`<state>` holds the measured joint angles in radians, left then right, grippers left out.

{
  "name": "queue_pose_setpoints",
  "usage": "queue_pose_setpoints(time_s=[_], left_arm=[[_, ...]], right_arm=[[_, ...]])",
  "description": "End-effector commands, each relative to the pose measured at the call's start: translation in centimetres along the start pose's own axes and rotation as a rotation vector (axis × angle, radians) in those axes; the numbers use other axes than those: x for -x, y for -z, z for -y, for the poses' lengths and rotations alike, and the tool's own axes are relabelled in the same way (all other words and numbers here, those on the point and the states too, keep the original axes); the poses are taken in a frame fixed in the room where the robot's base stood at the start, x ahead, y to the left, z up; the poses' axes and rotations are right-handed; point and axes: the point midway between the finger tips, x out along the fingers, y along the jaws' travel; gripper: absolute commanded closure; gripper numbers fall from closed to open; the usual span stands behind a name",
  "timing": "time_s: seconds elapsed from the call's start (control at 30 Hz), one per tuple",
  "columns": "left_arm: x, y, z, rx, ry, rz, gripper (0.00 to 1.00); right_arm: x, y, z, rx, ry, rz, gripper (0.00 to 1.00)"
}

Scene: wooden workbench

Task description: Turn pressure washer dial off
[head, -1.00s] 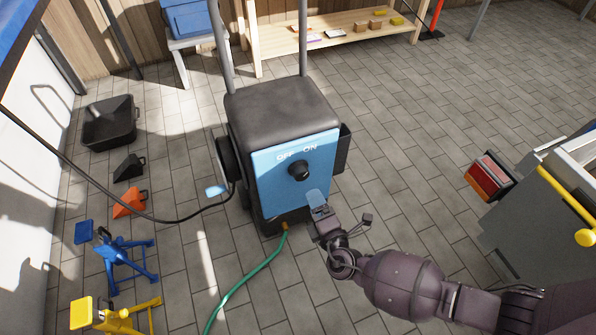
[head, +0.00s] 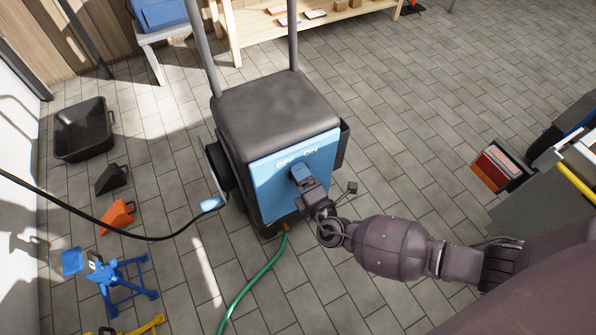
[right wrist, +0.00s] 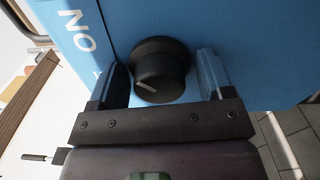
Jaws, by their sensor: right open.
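The pressure washer has a black body (head: 275,112) and a blue front panel (head: 266,186) with white OFF and ON lettering near its top. In the head view the dial is mostly hidden behind my right gripper (head: 301,177). In the right wrist view the black round dial (right wrist: 162,68) sits between the two open fingers (right wrist: 165,82), with a gap on each side. My left gripper is not in view.
A green hose (head: 254,280) leaves the washer's base, and a black cable (head: 110,228) runs left. Blue jack stand (head: 118,280), orange wedge (head: 117,215) and black tub (head: 84,130) stand on the left floor. A grey cart (head: 545,195) is at right.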

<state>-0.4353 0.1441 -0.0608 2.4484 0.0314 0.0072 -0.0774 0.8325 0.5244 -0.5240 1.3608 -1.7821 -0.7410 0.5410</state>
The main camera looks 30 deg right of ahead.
Motion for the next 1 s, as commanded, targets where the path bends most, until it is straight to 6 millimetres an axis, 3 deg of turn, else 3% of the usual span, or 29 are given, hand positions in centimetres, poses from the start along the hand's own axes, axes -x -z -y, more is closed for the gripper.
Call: queue_pose_setpoints(time_s=[0.17, 0.4, 0.73, 1.0], left_arm=[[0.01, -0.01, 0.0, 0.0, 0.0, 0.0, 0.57], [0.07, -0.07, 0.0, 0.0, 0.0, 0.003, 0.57], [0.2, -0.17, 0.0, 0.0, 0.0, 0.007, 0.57], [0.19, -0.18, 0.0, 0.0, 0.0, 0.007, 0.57]], right_arm=[[0.0, -0.02, 0.01, 0.0, 0.0, 0.0, 0.26], [0.0, -0.01, 0.0, 0.0, 0.0, 0.0, 0.6], [0.0, 0.01, -0.01, 0.046, 0.0, 0.0, 0.6], [-0.02, 0.04, -0.02, 0.217, 0.0, 0.0, 0.6]])
